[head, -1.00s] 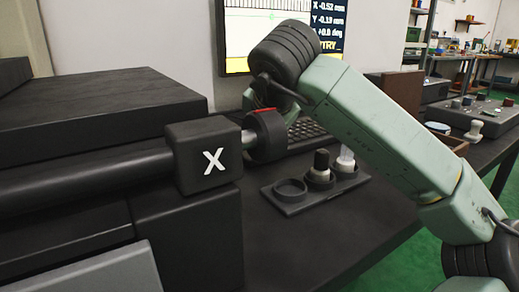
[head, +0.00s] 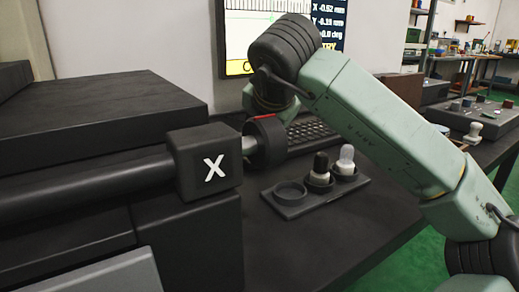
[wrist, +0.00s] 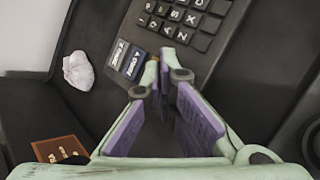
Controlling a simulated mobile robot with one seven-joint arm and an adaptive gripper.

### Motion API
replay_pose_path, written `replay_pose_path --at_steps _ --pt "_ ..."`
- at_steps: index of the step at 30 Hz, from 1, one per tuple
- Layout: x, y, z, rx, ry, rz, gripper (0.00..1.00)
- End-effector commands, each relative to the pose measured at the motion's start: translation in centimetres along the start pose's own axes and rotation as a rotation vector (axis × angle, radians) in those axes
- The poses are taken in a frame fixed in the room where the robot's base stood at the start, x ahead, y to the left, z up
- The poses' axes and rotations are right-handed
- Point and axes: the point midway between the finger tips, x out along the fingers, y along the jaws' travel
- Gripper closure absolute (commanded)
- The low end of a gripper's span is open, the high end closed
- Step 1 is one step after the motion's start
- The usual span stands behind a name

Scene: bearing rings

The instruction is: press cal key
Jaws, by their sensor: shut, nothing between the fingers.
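The dark keyboard (head: 312,132) lies on the bench behind the X block in the head view. In the wrist view the keyboard (wrist: 185,22) shows black lettered keys and a short group of blue-grey labelled keys (wrist: 127,60) at its edge. Their labels are too small to read surely, so I cannot tell which is the cal key. My gripper (wrist: 160,62) is shut and empty, with its fingertips just right of the blue-grey keys in the picture. I cannot tell whether they touch a key. In the head view, the fingertips are hidden.
A screen (head: 265,38) with readings stands behind my arm. The X block (head: 208,160) with its ringed shaft is left of the keyboard. A black holder (head: 292,205) carries two small-topped pieces. A whitish lump (wrist: 78,71) lies beside the keyboard.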

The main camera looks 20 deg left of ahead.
Motion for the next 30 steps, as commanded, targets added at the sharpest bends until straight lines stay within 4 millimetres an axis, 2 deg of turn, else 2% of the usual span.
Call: replay_pose_path --at_steps 7,21,30 --pt "-0.4 0.3 0.3 0.0 0.0 0.0 1.0" --pt "-3.5 2.5 2.5 0.0 0.0 0.001 1.0" --pt "-3.5 2.5 2.5 0.0 0.001 0.001 1.0"
